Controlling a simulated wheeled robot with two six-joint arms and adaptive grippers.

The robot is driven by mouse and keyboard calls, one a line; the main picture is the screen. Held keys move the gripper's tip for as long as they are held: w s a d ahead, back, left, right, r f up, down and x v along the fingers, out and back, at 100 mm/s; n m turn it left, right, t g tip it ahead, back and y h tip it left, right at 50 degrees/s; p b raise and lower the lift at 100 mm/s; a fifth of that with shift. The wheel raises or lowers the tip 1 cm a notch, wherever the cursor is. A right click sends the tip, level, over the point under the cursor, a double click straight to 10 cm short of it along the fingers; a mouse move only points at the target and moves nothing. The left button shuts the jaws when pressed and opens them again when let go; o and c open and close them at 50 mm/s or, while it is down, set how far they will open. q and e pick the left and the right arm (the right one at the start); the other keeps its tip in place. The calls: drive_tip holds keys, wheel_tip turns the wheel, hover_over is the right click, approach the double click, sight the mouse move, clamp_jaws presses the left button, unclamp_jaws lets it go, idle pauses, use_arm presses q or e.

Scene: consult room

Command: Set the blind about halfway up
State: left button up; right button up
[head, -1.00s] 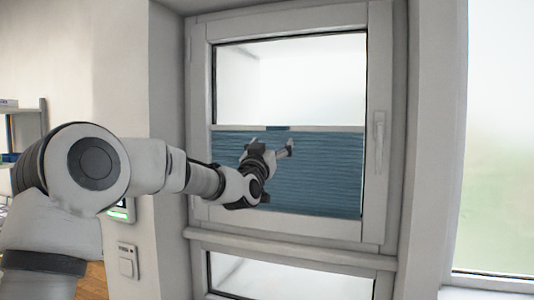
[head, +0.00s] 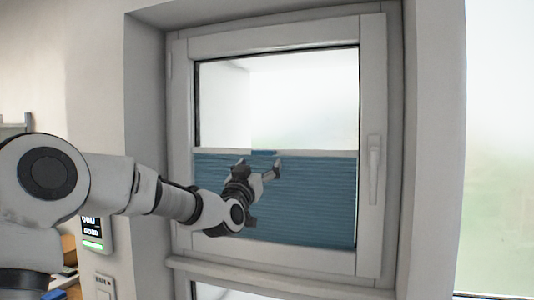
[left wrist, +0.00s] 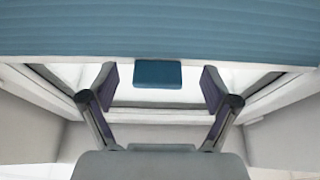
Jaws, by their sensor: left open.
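The blue pleated blind (head: 315,205) covers roughly the lower half of the window pane, below a pale rail (head: 325,153). A small blue tab (head: 263,153) sits on that rail. My left gripper (head: 259,167) is open in front of the blind, its fingers just below the tab in the head view. In the left wrist view the blind (left wrist: 160,30) fills the top, and the tab (left wrist: 157,74) lies between the open fingers (left wrist: 159,88), with a gap on both sides. My right gripper is not in view.
The white window frame (head: 181,130) surrounds the pane, with a handle (head: 374,168) on its right side. A sill ledge (head: 270,277) runs below. A wall panel with a display (head: 92,232) is at the left. The upper pane is clear.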

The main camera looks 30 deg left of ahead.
sight(261, 153)
use_arm(q)
wheel_tip(261, 153, up, 4)
drive_tip(key=shift+a+f+p, duration=0.1)
drive_tip(key=shift+p, duration=0.9)
drive_tip(key=w, duration=0.3)
drive_tip(key=shift+a+f, duration=0.15)
drive_tip(key=shift+f, duration=0.25)
drive_tip(key=shift+s+r, duration=0.3)
drive_tip(key=shift+s, duration=0.2)
drive_tip(key=c, duration=1.4)
clamp_jaws()
wheel_tip(261, 153, down, 2)
drive_tip(key=shift+b, duration=1.25)
drive_tip(key=shift+r, duration=0.2)
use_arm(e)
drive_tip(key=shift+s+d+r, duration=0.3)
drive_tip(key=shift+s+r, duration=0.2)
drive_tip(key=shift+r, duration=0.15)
use_arm(q)
drive_tip(key=o, duration=1.2)
unclamp_jaws()
drive_tip(key=shift+w, duration=0.1)
drive_tip(key=shift+o, duration=1)
drive_tip(key=shift+w+f, duration=0.1)
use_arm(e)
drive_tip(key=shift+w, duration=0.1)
